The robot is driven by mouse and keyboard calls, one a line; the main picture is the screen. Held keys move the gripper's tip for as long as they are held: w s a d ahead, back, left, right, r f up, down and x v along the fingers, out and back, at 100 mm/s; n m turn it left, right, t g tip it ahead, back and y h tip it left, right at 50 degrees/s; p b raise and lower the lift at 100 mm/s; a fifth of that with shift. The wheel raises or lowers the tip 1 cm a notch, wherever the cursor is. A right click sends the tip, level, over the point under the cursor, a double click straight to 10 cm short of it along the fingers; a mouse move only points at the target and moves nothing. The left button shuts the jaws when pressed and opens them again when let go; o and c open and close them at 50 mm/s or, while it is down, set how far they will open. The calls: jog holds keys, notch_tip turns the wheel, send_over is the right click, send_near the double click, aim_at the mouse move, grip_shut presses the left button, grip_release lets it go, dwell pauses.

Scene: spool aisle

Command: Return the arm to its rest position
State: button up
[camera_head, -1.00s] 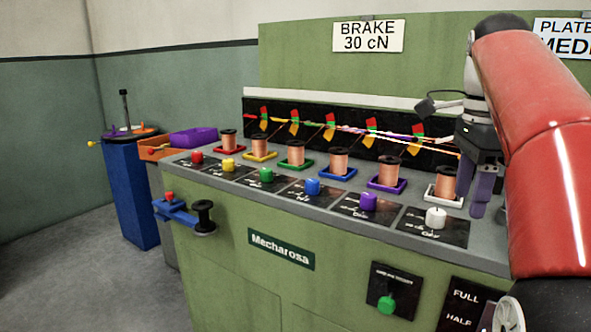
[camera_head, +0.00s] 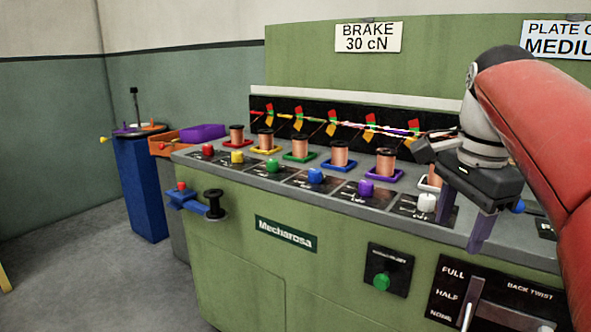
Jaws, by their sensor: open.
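My gripper (camera_head: 463,226) hangs at the right of the view, in front of the machine's right end. Its two grey-purple fingers point down and stand apart, with nothing between them. My red and white arm reaches in from the right edge and is bent at the top. The gripper's body partly hides the copper spool (camera_head: 433,178) on the white tray. The white knob (camera_head: 427,203) stands just left of the fingers in the picture.
The green machine (camera_head: 230,245) carries a row of copper spools, such as the one on the purple tray (camera_head: 385,165), with coloured knobs before them. A lever (camera_head: 470,303) is at the lower right. A blue stand (camera_head: 140,190) is at the left. Floor at the lower left is mostly clear.

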jog(key=s+a+f+n+t, duration=0.1)
jog(key=s+a+f+n, duration=0.2)
jog(key=f+n, duration=0.2)
jog(key=s+a+f+n+t, duration=0.1)
jog(key=s+a+f+n, duration=0.2)
jog(key=f, duration=0.5)
jog(key=s+a+f+n+t, duration=0.2)
jog(key=s+f+n, duration=0.3)
jog(key=f+n, duration=0.2)
jog(key=shift+s+a+f, duration=0.15)
jog(key=shift+a+f, duration=0.1)
jog(key=shift+a, duration=0.15)
